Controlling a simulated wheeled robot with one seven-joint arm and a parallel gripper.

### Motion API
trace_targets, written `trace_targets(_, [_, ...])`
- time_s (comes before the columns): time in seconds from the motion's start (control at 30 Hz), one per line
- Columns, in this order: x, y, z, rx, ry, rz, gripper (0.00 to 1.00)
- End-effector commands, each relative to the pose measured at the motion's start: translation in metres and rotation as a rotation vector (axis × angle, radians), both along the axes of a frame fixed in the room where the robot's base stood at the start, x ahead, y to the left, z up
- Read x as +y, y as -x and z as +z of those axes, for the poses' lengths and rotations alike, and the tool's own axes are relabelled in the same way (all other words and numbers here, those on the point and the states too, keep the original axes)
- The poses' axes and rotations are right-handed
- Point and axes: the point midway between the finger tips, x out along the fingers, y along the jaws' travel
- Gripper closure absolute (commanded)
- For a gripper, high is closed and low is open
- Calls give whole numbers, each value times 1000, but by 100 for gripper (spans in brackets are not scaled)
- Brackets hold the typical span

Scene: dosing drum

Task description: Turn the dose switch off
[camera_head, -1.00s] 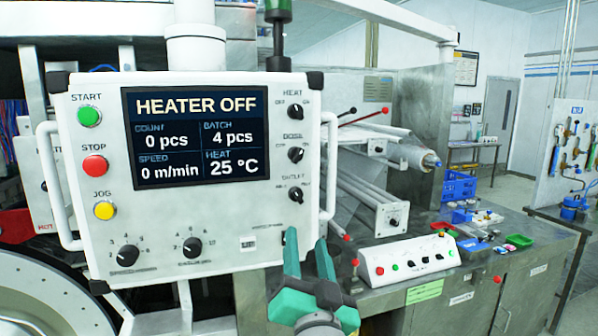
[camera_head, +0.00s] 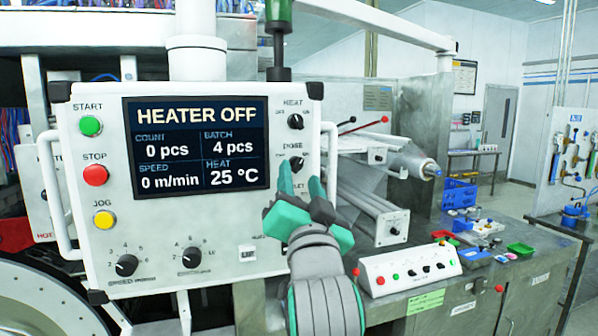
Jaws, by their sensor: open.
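The dose switch (camera_head: 296,163) is a black rotary knob under the label DOSE, on the right side of the white control panel (camera_head: 220,268). It sits below the heat switch (camera_head: 295,121). My gripper (camera_head: 300,182), with green and grey fingers, is in front of the panel just below the dose switch. Its jaws are open and hold nothing. The fingers and hand hide most of the outlet switch below. I cannot tell whether the fingertips touch the panel. The screen (camera_head: 197,146) reads HEATER OFF, 0 pcs, batch 4 pcs and 25 °C.
Green start (camera_head: 91,126), red stop (camera_head: 96,175) and yellow jog (camera_head: 104,219) buttons line the panel's left side. A white button box (camera_head: 410,269) sits on the bench to the right.

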Motion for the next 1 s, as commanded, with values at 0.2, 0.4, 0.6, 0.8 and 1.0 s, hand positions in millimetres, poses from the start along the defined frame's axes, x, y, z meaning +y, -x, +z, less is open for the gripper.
trace_targets(0.2, [2, -25, 9, 1, 0, -2, 58])
trace_targets(0.4, [3, -33, 11, 0, 0, -1, 58])
trace_targets(0.6, [3, -33, 12, 0, 0, -1, 58])
trace_targets(0.8, [3, -33, 11, 0, 0, -1, 98])
trace_targets(1.0, [3, -33, 11, -1, 5, -1, 98])
